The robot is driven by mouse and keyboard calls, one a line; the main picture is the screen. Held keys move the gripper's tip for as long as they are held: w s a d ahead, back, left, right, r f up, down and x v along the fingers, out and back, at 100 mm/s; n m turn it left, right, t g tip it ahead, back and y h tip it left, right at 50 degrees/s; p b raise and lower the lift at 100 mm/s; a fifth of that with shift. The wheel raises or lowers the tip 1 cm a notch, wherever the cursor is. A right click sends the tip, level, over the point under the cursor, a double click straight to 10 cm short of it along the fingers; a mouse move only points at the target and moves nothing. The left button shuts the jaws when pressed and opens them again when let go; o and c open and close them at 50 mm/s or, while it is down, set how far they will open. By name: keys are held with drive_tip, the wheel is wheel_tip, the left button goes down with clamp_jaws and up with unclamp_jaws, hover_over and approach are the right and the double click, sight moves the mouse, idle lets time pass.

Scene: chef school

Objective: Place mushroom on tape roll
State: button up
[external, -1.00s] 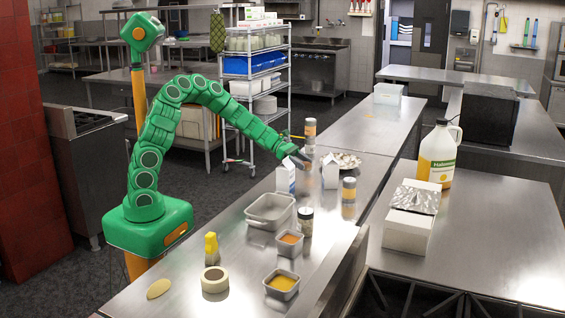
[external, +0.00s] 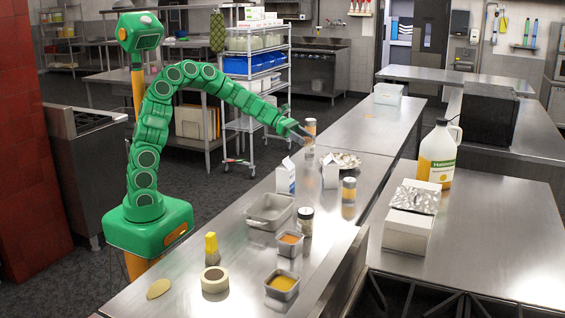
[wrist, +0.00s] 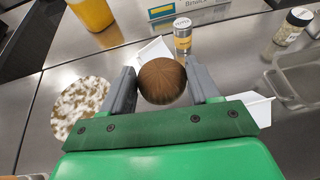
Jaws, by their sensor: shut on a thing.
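The mushroom (wrist: 162,80) has a smooth brown domed cap and sits between the two grey fingers of my gripper (wrist: 161,84) in the wrist view. My gripper is shut on it. In the external view my gripper (external: 302,135) is raised above the far part of the steel counter, and the mushroom cannot be made out there. The tape roll (external: 203,282) is a cream ring lying flat at the near end of the counter, well away from my gripper.
A yellow-topped bottle (external: 211,250) stands just behind the tape roll. A metal pan (external: 259,222), small filled tins (external: 282,284), a spice jar (external: 305,222) and a white carton (external: 285,180) stand along the counter. A mottled plate (wrist: 83,105) lies below my gripper.

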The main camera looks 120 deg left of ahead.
drive_tip(key=r, duration=0.4)
drive_tip(key=shift+w+d+r, duration=0.2)
drive_tip(key=shift+d+r, duration=0.15)
drive_tip(key=w+d+m+g+h, duration=0.1)
drive_tip(key=w+d+m+h, duration=0.15)
drive_tip(key=d, duration=0.75)
drive_tip(key=w+d+m+g+h, duration=0.15)
drive_tip(key=w+d, duration=0.25)
drive_tip(key=d, duration=0.5)
drive_tip(key=s+d+m+g+h, duration=0.2)
drive_tip(key=d+m+g+h, duration=0.35)
drive_tip(key=d, duration=2.15)
drive_tip(key=s+d+m+g+h, duration=0.1)
drive_tip(key=s+d+m+g, duration=0.25)
drive_tip(key=s+d, duration=0.45)
drive_tip(key=s+d+m+g+h, duration=0.2)
drive_tip(key=s+d+m, duration=0.2)
drive_tip(key=d, duration=0.9)
hover_over(217, 272)
drive_tip(key=s, duration=0.2)
drive_tip(key=shift+y, duration=0.25)
drive_tip(key=f, duration=1.3)
drive_tip(key=shift+w+a+f, duration=0.2)
drive_tip(key=shift+a, duration=0.2)
drive_tip(key=shift+w+d+f, duration=0.15)
drive_tip(key=shift+w+f, duration=0.25)
drive_tip(key=shift+f, duration=0.2)
drive_tip(key=shift+w+d+f, duration=0.15)
drive_tip(key=shift+w+f, duration=0.25)
drive_tip(key=shift+f, duration=1.45)
